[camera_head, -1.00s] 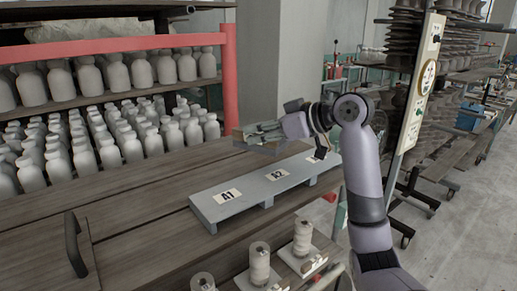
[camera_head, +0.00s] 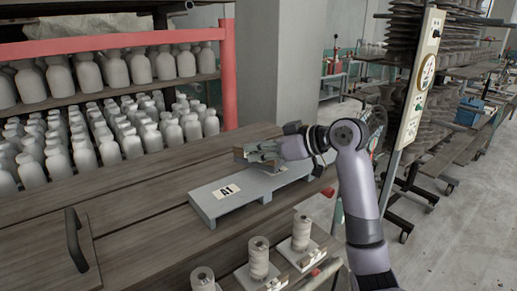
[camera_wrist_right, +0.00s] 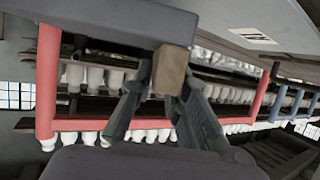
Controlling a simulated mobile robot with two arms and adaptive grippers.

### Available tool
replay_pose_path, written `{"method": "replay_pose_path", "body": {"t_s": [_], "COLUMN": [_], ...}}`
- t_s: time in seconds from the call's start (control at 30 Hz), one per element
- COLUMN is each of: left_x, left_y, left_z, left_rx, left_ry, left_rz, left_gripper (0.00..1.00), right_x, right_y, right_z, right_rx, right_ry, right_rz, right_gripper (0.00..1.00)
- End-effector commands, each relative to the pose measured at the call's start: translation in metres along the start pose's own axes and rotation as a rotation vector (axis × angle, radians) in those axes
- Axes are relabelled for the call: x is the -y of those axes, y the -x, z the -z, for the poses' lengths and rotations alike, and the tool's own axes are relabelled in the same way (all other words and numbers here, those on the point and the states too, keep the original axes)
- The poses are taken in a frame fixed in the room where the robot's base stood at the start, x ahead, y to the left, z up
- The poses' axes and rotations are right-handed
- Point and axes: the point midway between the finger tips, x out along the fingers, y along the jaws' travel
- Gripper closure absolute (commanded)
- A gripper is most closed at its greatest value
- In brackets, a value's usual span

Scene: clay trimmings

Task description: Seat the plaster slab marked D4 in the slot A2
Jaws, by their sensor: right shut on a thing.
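My right gripper (camera_head: 262,150) is shut on the plaster slab, over the middle of the grey slotted board (camera_head: 207,207). In the head view only a brownish edge of the slab (camera_head: 240,156) shows beside the fingers. In the right wrist view a brown block (camera_wrist_right: 171,70) sits between the fingertips, against a grey piece (camera_wrist_right: 100,14). No D4 mark can be read. The board's A1 label (camera_head: 227,191) shows at its left part. The A2 label and slot are hidden behind the gripper and slab. I cannot tell whether the slab touches the board. My left gripper is out of view.
The board lies on a wooden plank table (camera_head: 140,217). A dark handle (camera_head: 75,240) stands at the left. Spools (camera_head: 259,258) on small stands line the near edge. A red-framed rack (camera_head: 229,75) of pale bottles is behind.

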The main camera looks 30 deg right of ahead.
Motion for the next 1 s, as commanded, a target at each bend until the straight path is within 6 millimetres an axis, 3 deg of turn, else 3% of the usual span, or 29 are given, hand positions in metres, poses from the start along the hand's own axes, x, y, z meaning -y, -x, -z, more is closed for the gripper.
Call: {"method": "replay_pose_path", "body": {"t_s": [0.23,0.27,0.53,0.83,1.0], "left_x": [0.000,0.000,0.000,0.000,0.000], "left_y": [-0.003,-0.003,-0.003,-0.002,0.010], "left_z": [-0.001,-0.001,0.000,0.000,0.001], "left_rx": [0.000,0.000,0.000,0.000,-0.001], "left_ry": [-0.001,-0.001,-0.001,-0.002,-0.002], "left_rz": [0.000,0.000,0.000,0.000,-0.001], "left_gripper": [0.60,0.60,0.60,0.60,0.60], "right_x": [0.000,0.000,0.000,0.000,0.001], "right_y": [-0.001,-0.002,-0.002,-0.001,0.005], "right_z": [-0.003,-0.004,-0.004,-0.003,0.014], "right_rx": [-0.003,0.000,0.000,0.000,-0.002], "right_ry": [0.002,0.001,0.000,0.000,0.000], "right_rz": [-0.001,0.000,0.000,0.000,0.001], "right_gripper": [1.00,0.84,0.66,0.65,0.65]}}
